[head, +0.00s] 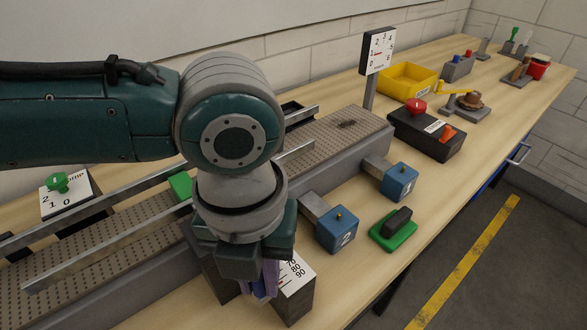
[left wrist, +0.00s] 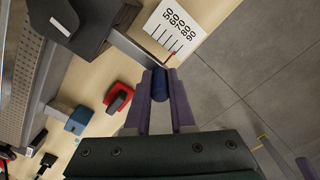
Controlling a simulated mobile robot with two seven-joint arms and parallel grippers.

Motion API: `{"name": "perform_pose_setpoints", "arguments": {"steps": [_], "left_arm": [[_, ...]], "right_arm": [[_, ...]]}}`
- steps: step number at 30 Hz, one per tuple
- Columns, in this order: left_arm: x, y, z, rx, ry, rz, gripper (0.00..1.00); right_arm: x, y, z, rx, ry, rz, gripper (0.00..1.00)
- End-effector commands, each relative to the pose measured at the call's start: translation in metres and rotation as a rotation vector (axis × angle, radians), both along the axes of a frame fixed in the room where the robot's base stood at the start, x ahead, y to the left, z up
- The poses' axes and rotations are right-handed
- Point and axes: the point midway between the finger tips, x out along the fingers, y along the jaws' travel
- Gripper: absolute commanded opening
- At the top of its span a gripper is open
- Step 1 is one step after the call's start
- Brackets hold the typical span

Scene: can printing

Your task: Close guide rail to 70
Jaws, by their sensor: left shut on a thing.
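The metal guide rail (head: 110,247) runs along the perforated conveyor belt (head: 60,280) in the head view. A white scale (head: 296,272) on a dark block shows 70, 80 and 90 beside my gripper. The left wrist view shows the scale (left wrist: 172,30) with labels from 50 to 90 and a thin red pointer (left wrist: 170,57) at its edge; the exact reading is too small to tell. My left gripper (head: 264,282) has purple fingers shut on a dark blue cylindrical handle (left wrist: 162,84) at the end of a metal bar. My arm hides part of the rail in the head view.
A green block (head: 181,185) is beside the rail on the belt. Blue blocks marked 2 (head: 339,232) and 1 (head: 400,181), and a green-based black switch (head: 395,228), stand right of the conveyor. A black box (head: 427,133) and yellow bin (head: 408,80) are farther back.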

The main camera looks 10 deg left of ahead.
Motion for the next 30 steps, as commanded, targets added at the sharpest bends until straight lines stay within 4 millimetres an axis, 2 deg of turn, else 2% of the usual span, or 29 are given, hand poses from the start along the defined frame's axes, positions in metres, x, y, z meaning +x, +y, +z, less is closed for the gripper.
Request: {"name": "perform_pose_setpoints", "arguments": {"steps": [7, 12, 19, 20, 27, 30], "left_arm": [[0.001, 0.001, 0.0, 0.0, 0.0, 0.001, 0.0], [0.01, 0.013, 0.0, 0.002, 0.0, 0.004, 0.0], [0.01, 0.013, 0.0, 0.001, 0.0, 0.001, 0.0], [0.01, 0.013, 0.0, 0.001, 0.0, 0.001, 0.25], [0.01, 0.012, 0.0, 0.0, 0.0, 0.0, 0.52], [0.01, 0.012, 0.0, 0.0, 0.0, 0.0, 0.52]], "right_arm": [[0.0, 0.0, 0.0, 0.001, 0.0, -0.001, 0.73], [0.0, 0.001, -0.001, 0.003, 0.0, -0.002, 0.73], [0.0, 0.001, 0.0, 0.005, 0.0, -0.004, 0.73], [0.0, 0.002, 0.0, 0.005, 0.0, -0.004, 0.73], [0.0, 0.001, 0.0, 0.005, 0.0, -0.004, 0.73], [0.0, 0.001, -0.001, 0.005, 0.001, -0.004, 0.73]]}}
